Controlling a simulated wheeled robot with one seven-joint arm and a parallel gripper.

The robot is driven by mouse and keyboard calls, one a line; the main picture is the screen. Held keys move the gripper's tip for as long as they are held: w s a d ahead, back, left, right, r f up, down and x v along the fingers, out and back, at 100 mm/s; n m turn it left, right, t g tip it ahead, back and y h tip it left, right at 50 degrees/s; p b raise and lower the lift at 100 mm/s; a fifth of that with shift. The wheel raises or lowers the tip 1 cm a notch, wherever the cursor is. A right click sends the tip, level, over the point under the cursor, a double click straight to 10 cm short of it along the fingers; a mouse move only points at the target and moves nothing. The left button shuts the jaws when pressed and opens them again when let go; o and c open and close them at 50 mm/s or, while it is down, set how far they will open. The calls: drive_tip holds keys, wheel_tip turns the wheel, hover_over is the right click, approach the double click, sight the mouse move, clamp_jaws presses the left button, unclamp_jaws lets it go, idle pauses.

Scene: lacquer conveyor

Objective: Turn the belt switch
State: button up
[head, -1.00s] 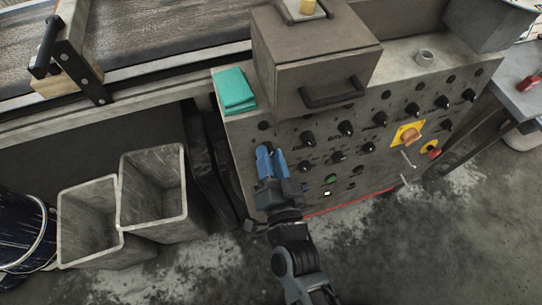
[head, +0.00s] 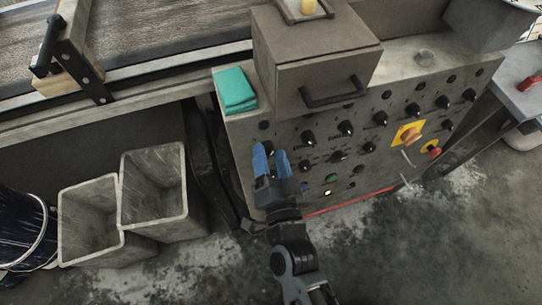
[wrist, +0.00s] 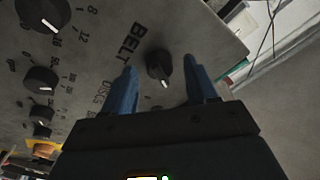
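The belt switch (wrist: 159,68) is a round black knob with a white pointer line, next to the printed word BELT on the grey panel. In the wrist view its pointer line aims down and slightly right. My gripper (head: 270,151) is open at the left part of the panel front. In the wrist view its two blue fingers stand apart on either side of the knob, with visible gaps on both sides. Nothing is held. I cannot tell how deep the knob sits between the fingers. In the head view I cannot make out the belt switch; the gripper covers that part.
More black knobs (wrist: 41,80) sit close by on the control panel (head: 461,80). A box with a handle (head: 333,93) and a teal cloth (head: 235,89) are on top. An orange switch (head: 410,136) and red button (head: 434,152) are at right. Grey bins (head: 153,190) stand left.

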drive_tip(key=s+d+b, duration=0.1)
drive_tip(key=s, duration=0.6)
drive_tip(key=shift+s+d, duration=0.2)
drive_tip(key=shift+s, duration=0.15)
idle(0.4)
drive_tip(key=s+d+r+n+g+h, duration=0.1)
drive_tip(key=s+d+r+n, duration=0.1)
drive_tip(key=s+d+r, duration=0.2)
drive_tip(key=s+d+r+n+g+h, duration=0.1)
drive_tip(key=s+d+r+n, duration=0.1)
drive_tip(key=s+d+r, duration=0.3)
drive_tip(key=s+d+r+n+g+h, duration=0.1)
drive_tip(key=s+d+r, duration=0.3)
drive_tip(key=s+d, duration=0.6)
drive_tip(key=s+n, duration=0.1)
drive_tip(key=s, duration=0.2)
drive_tip(key=shift+s+d+r+n, duration=0.15)
drive_tip(key=shift+s+d+n, duration=0.1)
drive_tip(key=shift+n, duration=0.05)
idle(1.8)
